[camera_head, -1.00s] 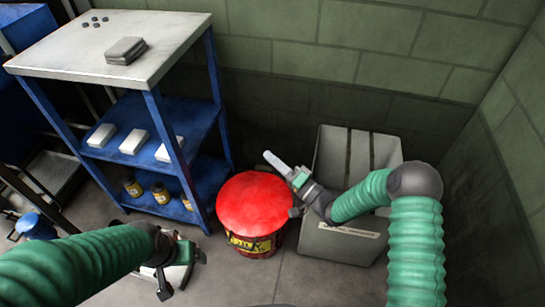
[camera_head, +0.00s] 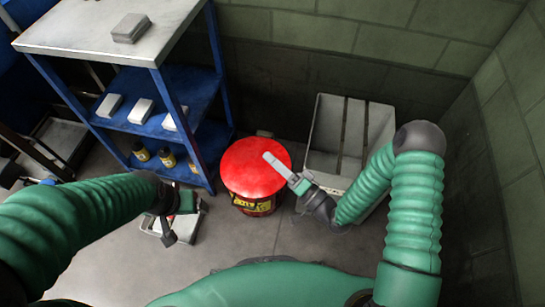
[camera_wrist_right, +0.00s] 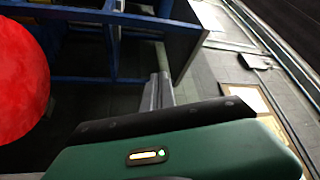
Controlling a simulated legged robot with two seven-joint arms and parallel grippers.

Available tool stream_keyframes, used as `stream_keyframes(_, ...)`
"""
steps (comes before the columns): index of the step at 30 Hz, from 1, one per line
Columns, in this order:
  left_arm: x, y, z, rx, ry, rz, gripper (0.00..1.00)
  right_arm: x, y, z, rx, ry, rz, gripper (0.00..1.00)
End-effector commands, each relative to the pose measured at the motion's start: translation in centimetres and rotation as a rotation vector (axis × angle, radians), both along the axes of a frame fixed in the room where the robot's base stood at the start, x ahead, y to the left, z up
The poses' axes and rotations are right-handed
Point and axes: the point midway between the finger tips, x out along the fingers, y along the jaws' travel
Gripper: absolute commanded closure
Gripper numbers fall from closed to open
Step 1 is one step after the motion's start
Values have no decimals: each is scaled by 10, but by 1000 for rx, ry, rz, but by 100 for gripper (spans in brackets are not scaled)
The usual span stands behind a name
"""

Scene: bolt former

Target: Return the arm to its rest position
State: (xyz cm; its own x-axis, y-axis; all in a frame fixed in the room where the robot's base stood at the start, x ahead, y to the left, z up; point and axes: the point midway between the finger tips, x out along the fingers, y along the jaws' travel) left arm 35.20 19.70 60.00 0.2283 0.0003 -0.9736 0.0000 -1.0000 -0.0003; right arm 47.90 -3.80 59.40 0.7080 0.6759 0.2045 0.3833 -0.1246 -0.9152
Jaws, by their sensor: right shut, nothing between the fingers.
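My right arm, green and ribbed, comes in from the right of the head view and bends back at a dark elbow. Its right gripper (camera_head: 270,159) is shut and empty, with its pale fingers in front of the red drum lid. The fingers also show in the right wrist view (camera_wrist_right: 159,90), close together with nothing between them. My left gripper (camera_head: 167,236) is at the lower left, over a white and red object on the floor. Its fingers are too small and dark to read.
A red drum (camera_head: 246,177) stands mid-floor, also at the wrist view's left edge (camera_wrist_right: 18,85). A grey bin (camera_head: 325,130) stands behind my right forearm. A blue shelf unit (camera_head: 185,95) holds white blocks and small yellow containers. Walls close in behind and at right.

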Motion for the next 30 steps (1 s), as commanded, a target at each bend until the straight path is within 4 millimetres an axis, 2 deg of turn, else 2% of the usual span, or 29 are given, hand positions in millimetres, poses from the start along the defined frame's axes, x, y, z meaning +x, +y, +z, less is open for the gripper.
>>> stream_keyframes(4,0,0,4,0,0,0,17,-12,1,1,-1,0,-1,100)
stream_keyframes(8,0,0,3,0,0,0,17,-12,1,0,-9,-1,0,100)
stream_keyframes(10,0,0,3,0,0,0,17,-8,3,-4,-79,3,5,100)
stream_keyframes(11,0,0,3,0,0,0,17,-5,4,-8,-139,6,7,100)
stream_keyframes(14,0,0,3,0,0,0,17,10,-3,-33,-463,41,12,100)
stream_keyframes(16,0,0,3,0,0,0,17,20,-26,-50,-754,91,3,100)
stream_keyframes(19,0,0,3,0,0,0,17,20,-77,-57,-1113,210,-19,100)
stream_keyframes(21,0,0,3,0,0,0,17,8,-110,-51,-1285,312,-27,100)
stream_keyframes(24,0,0,3,0,0,0,17,-20,-144,-36,-1431,458,-19,100)
stream_keyframes(27,0,0,3,0,0,0,17,-53,-160,-19,-1498,591,13,100)
stream_keyframes(30,0,0,3,0,0,0,17,-90,-164,-2,-1511,705,67,100)
